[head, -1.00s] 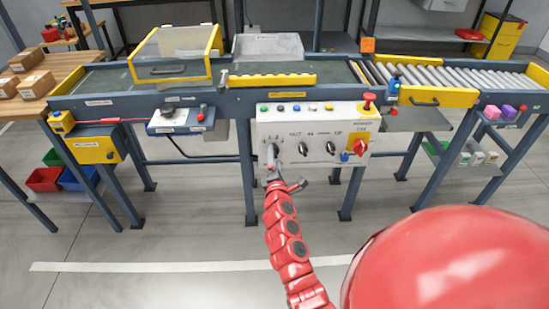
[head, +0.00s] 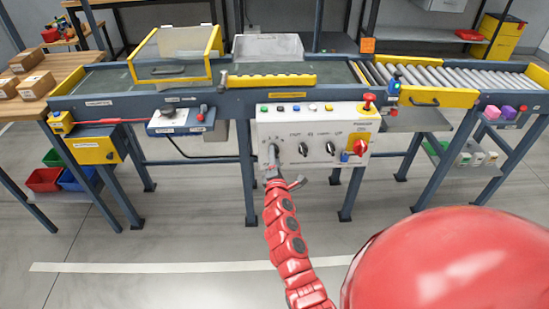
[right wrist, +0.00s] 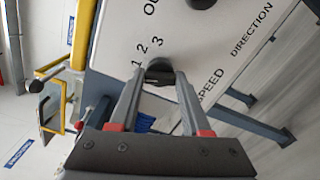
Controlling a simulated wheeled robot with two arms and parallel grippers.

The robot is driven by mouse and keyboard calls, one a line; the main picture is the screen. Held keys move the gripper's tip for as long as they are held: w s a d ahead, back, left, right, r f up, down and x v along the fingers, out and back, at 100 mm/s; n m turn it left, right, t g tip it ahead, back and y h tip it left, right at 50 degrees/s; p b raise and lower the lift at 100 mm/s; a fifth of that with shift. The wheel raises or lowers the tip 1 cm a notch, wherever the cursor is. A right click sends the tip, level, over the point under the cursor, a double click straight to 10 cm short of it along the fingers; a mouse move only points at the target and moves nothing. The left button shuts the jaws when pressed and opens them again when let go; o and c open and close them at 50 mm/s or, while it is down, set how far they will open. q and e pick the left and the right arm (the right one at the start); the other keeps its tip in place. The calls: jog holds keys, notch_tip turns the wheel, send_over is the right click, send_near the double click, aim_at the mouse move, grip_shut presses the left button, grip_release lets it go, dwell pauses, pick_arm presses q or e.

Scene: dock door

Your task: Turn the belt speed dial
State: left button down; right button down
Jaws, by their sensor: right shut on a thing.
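The belt speed dial (right wrist: 159,70) is a black knob on the white control panel (right wrist: 115,35), with the numbers 1, 2 and 3 beside it and the word SPEED below. My right gripper (right wrist: 160,88) is shut on the dial, with one finger on each side of it. In the head view my right gripper (head: 272,165) reaches the leftmost knob position of the panel (head: 285,125) and largely hides the dial. Which number the dial points to cannot be told. My left gripper is not in view.
Other black knobs (head: 303,149) and a red switch on yellow (head: 360,147) sit to the right on the panel. A red mushroom button (head: 368,99) stands on top. The conveyor (head: 120,80) runs behind. The floor in front is clear.

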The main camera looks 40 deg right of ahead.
jog(key=shift+f+m+b, duration=0.15)
jog(key=shift+m+b, duration=4.55)
jog(key=shift+m, duration=3.1)
jog(key=shift+c, duration=1.8)
grip_release()
jog(key=shift+m, duration=0.3)
